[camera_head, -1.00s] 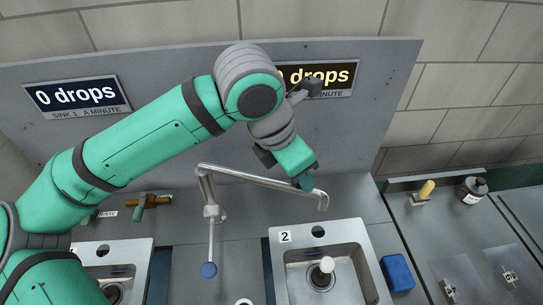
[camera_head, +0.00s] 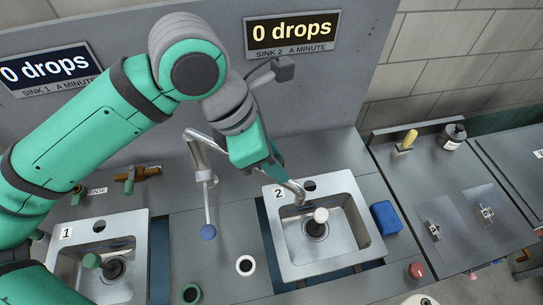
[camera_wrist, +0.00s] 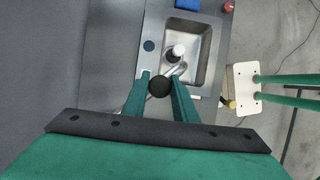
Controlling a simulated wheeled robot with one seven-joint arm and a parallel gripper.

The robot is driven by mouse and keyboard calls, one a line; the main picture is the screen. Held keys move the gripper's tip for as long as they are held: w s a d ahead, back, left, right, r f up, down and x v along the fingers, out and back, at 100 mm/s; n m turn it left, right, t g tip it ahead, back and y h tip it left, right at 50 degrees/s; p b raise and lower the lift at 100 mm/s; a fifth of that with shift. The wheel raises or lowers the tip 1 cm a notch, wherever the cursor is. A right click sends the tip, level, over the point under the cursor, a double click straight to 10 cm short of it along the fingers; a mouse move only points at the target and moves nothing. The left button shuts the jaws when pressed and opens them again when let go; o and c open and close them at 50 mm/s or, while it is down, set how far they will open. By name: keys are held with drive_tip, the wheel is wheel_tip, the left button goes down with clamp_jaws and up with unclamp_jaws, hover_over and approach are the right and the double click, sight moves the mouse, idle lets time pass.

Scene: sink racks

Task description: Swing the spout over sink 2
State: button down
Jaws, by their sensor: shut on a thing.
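The silver spout (camera_head: 200,150) rises from the counter between the two sinks, and its tube runs right toward sink 2 (camera_head: 357,236). Its bent tip (camera_head: 298,193) hangs above the back-left part of sink 2, near the basin's back edge. My gripper (camera_head: 277,172) is at the outer part of the spout, shut on it. My arm hides part of the tube. In the wrist view my gripper (camera_wrist: 161,88) has its fingers either side of a dark round thing, and the silver tip (camera_wrist: 178,70) shows just past them, at the basin of sink 2 (camera_wrist: 200,46).
A blue-knobbed lever (camera_head: 208,232) hangs by the spout's base. A white-topped plug (camera_head: 321,215) stands in sink 2. Sink 1 (camera_head: 62,232) is at the left. A blue sponge (camera_head: 386,218) lies right of sink 2. The splashback (camera_head: 215,110) stands behind.

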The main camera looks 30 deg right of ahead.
drive_tip(key=c, duration=1.4)
unclamp_jaws()
drive_tip(key=shift+c, duration=0.2)
drive_tip(key=v, duration=1)
drive_tip(key=shift+a+r, duration=0.2)
drive_tip(key=shift+r, duration=0.15)
drive_tip(key=shift+w, duration=0.1)
